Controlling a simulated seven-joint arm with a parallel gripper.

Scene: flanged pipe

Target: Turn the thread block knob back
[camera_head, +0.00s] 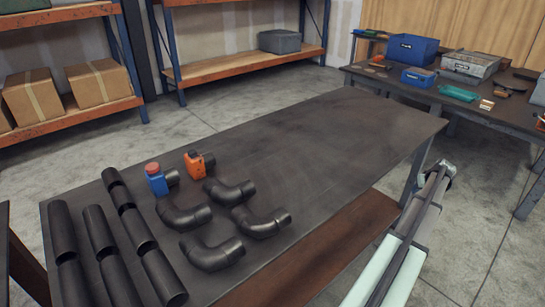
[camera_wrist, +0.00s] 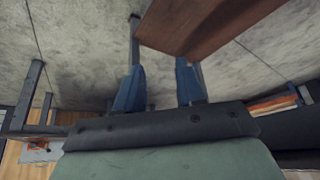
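I cannot make out a thread block or its knob for certain in either view. On the dark table (camera_head: 330,130) stand a small blue container with a red cap (camera_head: 156,180) and an orange container with a dark top (camera_head: 195,165). Both stand upright near the pipe fittings. My gripper (camera_wrist: 158,78) shows in the wrist view with its two blue fingers apart and nothing between them. It is over the floor, away from the tabletop items. A brown board (camera_wrist: 200,22) lies beyond the fingers. In the head view my arm is at the table's right side.
Several black elbows (camera_head: 262,222) and straight black pipes (camera_head: 100,250) lie on the table's left half; its right half is clear. A workbench with a blue bin (camera_head: 410,50) stands at the back right. Shelving with cardboard boxes (camera_head: 98,83) stands at the back left.

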